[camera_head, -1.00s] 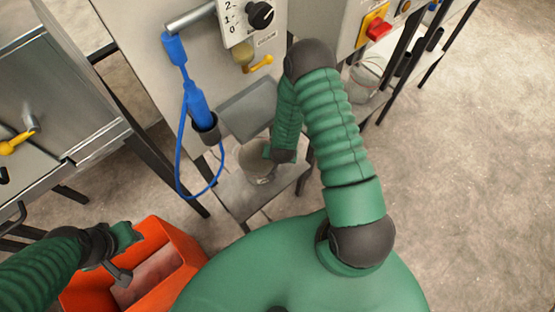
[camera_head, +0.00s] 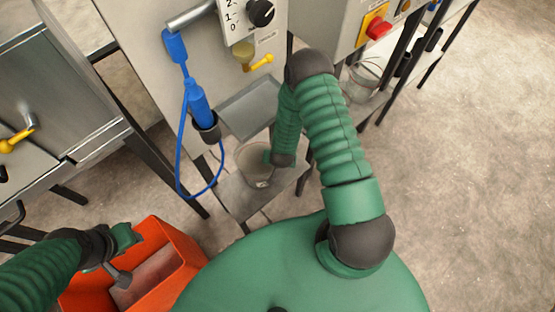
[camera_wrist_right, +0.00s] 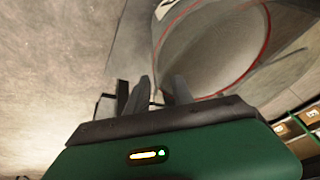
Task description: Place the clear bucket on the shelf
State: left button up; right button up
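The clear bucket (camera_head: 254,160) is at the low grey shelf (camera_head: 240,197) under the machine, partly hidden behind my right forearm. My right gripper (camera_head: 272,158) is at the bucket's right side. In the right wrist view, my right gripper's fingers (camera_wrist_right: 160,92) stand apart, and the bucket (camera_wrist_right: 215,50) with its red rim fills the upper right, close to the fingers. I cannot tell whether they touch its wall. My left gripper (camera_head: 122,268) hangs over the orange bin (camera_head: 185,245); its finger opening is unclear.
A blue nozzle (camera_head: 199,105) with a looped blue cable hangs left of the bucket. A grey tilted plate (camera_head: 250,108) juts out above it. Another clear bucket (camera_head: 362,78) stands farther back right. A metal bench (camera_head: 60,85) stands at left. Floor is open at right.

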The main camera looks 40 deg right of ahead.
jog(key=p+v, duration=0.2)
jog(key=v, duration=1)
